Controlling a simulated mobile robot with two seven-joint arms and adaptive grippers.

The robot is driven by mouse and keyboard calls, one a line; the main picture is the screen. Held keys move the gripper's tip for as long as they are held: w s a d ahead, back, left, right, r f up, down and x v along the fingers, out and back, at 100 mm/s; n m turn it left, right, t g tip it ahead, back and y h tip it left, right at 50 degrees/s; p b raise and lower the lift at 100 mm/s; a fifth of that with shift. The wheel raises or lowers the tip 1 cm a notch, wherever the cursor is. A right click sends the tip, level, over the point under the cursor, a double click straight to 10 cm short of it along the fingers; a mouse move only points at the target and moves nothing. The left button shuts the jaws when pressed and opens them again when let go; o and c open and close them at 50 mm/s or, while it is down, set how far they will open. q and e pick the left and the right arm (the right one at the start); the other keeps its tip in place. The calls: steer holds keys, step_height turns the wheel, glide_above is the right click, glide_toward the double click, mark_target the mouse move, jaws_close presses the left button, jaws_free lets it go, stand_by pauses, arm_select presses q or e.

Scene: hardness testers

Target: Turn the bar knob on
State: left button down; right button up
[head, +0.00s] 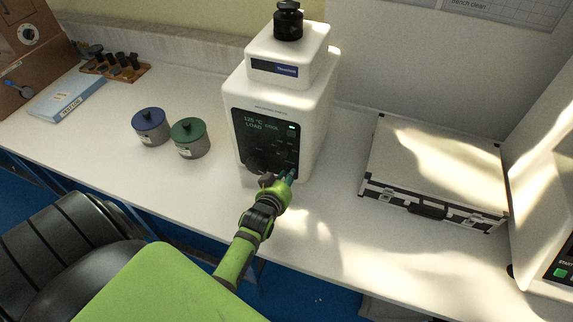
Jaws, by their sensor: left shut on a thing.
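A white hardness tester (285,95) stands on the bench, with a black front panel (268,135) that shows green text and a small lit green mark. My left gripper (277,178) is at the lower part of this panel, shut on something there. The bar knob is hidden behind the gripper's fingers, so its angle cannot be seen. A dark round shape shows on the panel just left of the gripper. My right gripper is not in view.
Two lidded pots, one blue (150,128) and one green (189,139), stand left of the tester. A silver case (435,170) lies to the right. Another white machine (548,190) is at the right edge. Bench space in front of the pots is clear.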

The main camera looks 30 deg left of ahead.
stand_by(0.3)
arm_select(q)
steer(key=c, duration=1.1)
jaws_free()
steer(key=v, duration=1.2)
steer(key=shift+w, duration=0.1)
